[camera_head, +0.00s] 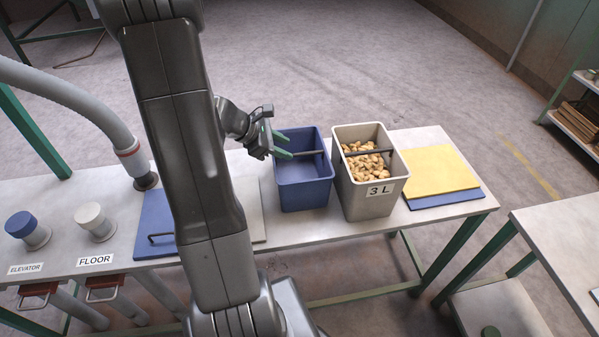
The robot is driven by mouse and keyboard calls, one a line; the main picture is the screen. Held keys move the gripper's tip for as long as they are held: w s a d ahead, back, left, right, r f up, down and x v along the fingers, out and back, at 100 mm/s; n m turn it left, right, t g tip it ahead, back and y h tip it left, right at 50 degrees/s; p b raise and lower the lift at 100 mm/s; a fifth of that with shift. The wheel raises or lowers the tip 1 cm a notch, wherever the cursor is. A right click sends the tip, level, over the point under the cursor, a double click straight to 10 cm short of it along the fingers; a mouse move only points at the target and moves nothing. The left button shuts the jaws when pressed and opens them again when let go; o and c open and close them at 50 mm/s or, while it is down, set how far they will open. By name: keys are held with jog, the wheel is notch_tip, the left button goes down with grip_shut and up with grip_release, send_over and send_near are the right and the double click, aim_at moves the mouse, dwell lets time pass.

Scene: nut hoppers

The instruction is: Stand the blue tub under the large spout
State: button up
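The blue tub (304,193) stands upright and looks empty on the light bench, with a dark bar across its top. My gripper (281,144) is at the tub's left rim. Its two green-tipped fingers are apart, near the left end of the bar, and nothing shows held between them. A thick grey hose (75,98) bends down to a collar at the bench on the left. I cannot tell which of these is the large spout. My arm hides part of the bench.
A grey tub of nuts (372,200) marked 3 L stands close on the blue tub's right. Yellow (437,170) and blue sheets lie farther right.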

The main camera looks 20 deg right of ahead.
aim_at(299, 154)
jog(key=shift+x, duration=2.8)
jog(key=shift+s+d+r+p, duration=0.1)
jog(key=shift+p, duration=0.2)
grip_shut()
